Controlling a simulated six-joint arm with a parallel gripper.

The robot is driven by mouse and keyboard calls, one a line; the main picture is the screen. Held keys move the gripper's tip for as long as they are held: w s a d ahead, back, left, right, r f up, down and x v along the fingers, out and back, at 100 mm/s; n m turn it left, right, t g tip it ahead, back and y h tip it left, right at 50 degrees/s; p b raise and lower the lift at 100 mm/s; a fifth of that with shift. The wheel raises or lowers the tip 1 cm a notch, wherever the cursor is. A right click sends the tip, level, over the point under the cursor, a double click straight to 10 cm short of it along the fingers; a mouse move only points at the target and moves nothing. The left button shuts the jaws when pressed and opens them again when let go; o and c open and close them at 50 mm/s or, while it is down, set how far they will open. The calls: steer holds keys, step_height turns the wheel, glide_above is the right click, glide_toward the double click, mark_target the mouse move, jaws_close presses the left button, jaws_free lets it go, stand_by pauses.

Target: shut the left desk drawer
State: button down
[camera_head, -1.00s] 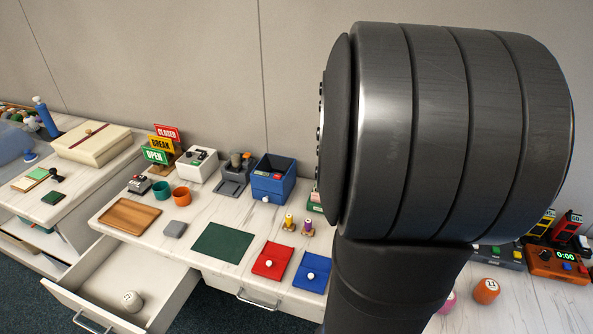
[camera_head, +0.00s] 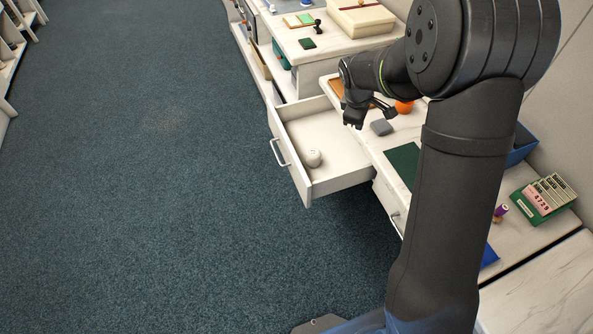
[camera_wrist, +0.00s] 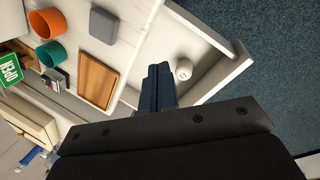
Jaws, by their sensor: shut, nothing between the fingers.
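The left desk drawer (camera_head: 298,180) is pulled out and open in the head view, with its front panel and bar handle (camera_head: 280,153) facing the aisle. A white ball with a mark (camera_head: 313,158) lies inside it. My gripper (camera_head: 354,122) is above the inner end of the drawer, near the desk edge, apart from the drawer front. In the wrist view my shut fingers (camera_wrist: 158,75) point over the open drawer (camera_wrist: 208,82), with the white ball (camera_wrist: 183,70) beside them. Nothing is between the fingers.
On the desktop are a wooden tray (camera_wrist: 97,80), a grey block (camera_head: 381,127), an orange cup (camera_head: 404,106) and a green mat (camera_head: 403,163). Another closed drawer (camera_head: 388,201) is beside the open one. The carpet (camera_head: 150,200) in front is clear.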

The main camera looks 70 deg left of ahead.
steer(key=s+a+f+n, duration=0.1)
steer(key=s+f+n, duration=0.2)
steer(key=s, duration=0.6)
steer(key=s+a+f+n+t+h, duration=0.1)
steer(key=s+f+n, duration=0.25)
steer(key=s, duration=0.55)
steer(key=s+a+f+n, duration=0.2)
steer(key=s+f+n, duration=0.1)
steer(key=s, duration=0.5)
glide_above(299, 178)
steer(key=s, duration=0.2)
step_height(299, 178, down, 10)
steer(key=shift+s+d+r, duration=0.15)
steer(key=shift+r, duration=0.1)
steer(key=w, duration=2.2)
steer(key=shift+w, duration=0.2)
